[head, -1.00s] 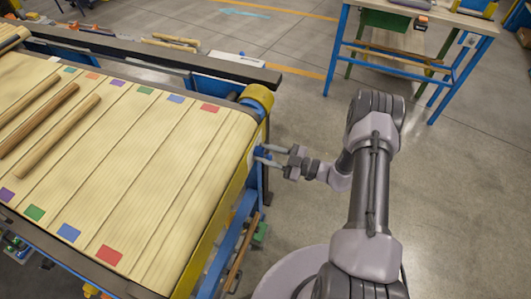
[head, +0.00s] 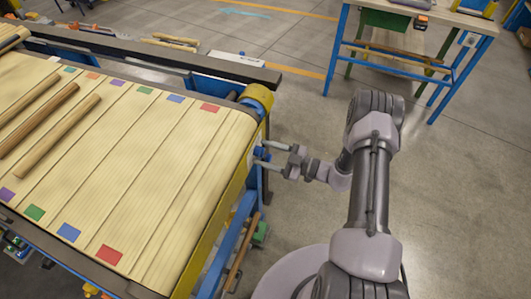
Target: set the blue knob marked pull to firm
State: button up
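A small blue knob (head: 261,153) sits on the end side of the yellow-framed belt machine, near its far right corner. Its marking and setting are too small to read. My gripper (head: 267,154) is at the knob, coming from the right. Its two fingers stand apart, one on the far side and one on the near side of the knob. The fingers look clear of the knob, though any light contact is too small to tell.
The belt (head: 170,160) carries several wooden rods (head: 58,132) at left and coloured patches along its edges. A yellow roller end (head: 258,97) is just beyond the knob. A blue-legged workbench (head: 420,55) stands at the back right. The floor right of my arm is clear.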

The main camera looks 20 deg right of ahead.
jog(key=p+v, duration=0.1)
jog(key=v, duration=1.6)
jog(key=shift+s+d, duration=0.15)
jog(key=shift+r, duration=0.1)
